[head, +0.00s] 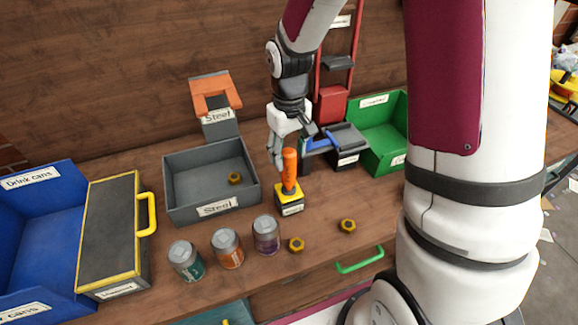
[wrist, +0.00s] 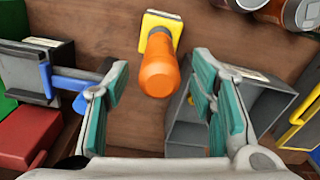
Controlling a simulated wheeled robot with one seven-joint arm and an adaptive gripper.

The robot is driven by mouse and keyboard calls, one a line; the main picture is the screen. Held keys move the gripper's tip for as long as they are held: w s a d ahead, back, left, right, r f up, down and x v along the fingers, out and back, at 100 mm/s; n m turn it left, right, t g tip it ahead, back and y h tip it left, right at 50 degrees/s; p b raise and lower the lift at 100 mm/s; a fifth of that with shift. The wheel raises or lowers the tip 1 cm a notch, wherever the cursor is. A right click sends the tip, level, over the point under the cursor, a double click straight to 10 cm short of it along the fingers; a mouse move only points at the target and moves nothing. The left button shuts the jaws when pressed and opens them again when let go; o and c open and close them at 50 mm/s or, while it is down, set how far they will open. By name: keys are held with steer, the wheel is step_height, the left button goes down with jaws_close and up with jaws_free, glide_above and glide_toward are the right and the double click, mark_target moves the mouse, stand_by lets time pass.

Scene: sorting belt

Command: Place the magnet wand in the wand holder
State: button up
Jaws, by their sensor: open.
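The magnet wand, an orange handle (head: 289,170), stands upright in a small labelled black block with a yellow top (head: 289,198), which looks like the wand holder. In the wrist view the orange handle (wrist: 159,74) points toward the camera, with the yellow-topped block (wrist: 160,26) beyond it. My gripper (head: 279,155) is open beside the top of the handle. In the wrist view its teal-padded fingers (wrist: 157,88) lie on either side of the handle, with gaps to both, and hold nothing. The wand's lower end is hidden in the block.
A grey Steel bin (head: 190,205) with a nut stands left of the wand. A grey-black tray with a blue handle (head: 345,143) and a green bin (head: 384,140) are to the right.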

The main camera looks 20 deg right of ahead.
step_height(320, 180, up, 6)
steer(key=shift+f, duration=0.25)
steer(key=s+r+m+t, duration=0.2)
steer(key=s+r+t, duration=0.3)
steer(key=s+r, duration=1.2)
steer(key=shift+s+m, duration=0.3)
steer(key=shift+s, duration=1.35)
